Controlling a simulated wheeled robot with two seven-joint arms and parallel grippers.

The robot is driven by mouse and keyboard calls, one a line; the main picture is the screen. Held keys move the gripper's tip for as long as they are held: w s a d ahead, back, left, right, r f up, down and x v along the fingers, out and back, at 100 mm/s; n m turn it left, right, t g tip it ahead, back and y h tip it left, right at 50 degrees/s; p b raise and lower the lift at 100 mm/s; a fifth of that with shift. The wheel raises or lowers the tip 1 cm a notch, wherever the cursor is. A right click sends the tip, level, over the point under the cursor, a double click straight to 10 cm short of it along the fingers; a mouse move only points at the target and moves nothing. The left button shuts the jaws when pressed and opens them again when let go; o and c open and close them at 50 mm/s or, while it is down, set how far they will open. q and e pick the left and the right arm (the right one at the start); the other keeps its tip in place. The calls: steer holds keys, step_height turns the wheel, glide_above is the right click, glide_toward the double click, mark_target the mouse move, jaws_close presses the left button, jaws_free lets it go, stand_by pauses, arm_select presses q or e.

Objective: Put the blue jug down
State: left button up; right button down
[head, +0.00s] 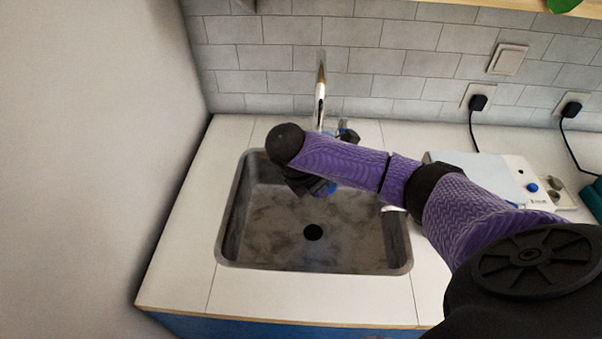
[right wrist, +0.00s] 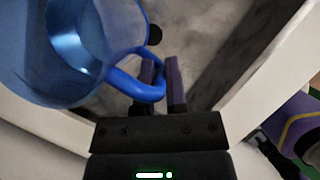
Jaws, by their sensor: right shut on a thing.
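The blue jug (right wrist: 70,50) is translucent with a solid blue handle (right wrist: 130,85). It fills the upper left of the right wrist view. My right gripper (right wrist: 161,70) is shut on the handle, with the jug beside the fingers. In the head view only small bits of blue of the jug (head: 330,188) show under my purple right forearm, which hides the rest. There the jug is over the back part of the sink (head: 250,256). I cannot tell how high it is. My left gripper is not in view.
The faucet (head: 320,103) stands behind the sink, close to my right arm. The sink has a dark drain (head: 313,232). White counter (head: 300,290) in front of the sink is clear. A white appliance (head: 500,178) stands to the right, partly behind my arm.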

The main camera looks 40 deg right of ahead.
steer(key=f+b, duration=0.2)
steer(key=b, duration=0.1)
steer(key=shift+w+f, duration=0.35)
steer(key=shift+f, duration=0.05)
step_height(320, 180, down, 14)
steer(key=b, duration=0.9)
steer(key=shift+f+b, duration=0.2)
steer(key=shift+b, duration=0.15)
steer(key=shift+w, duration=0.1)
steer(key=c, duration=0.7)
jaws_free()
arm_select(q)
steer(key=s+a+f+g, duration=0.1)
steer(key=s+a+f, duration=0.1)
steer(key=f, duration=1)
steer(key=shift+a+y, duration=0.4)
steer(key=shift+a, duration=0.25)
arm_select(e)
steer(key=shift+o, duration=0.2)
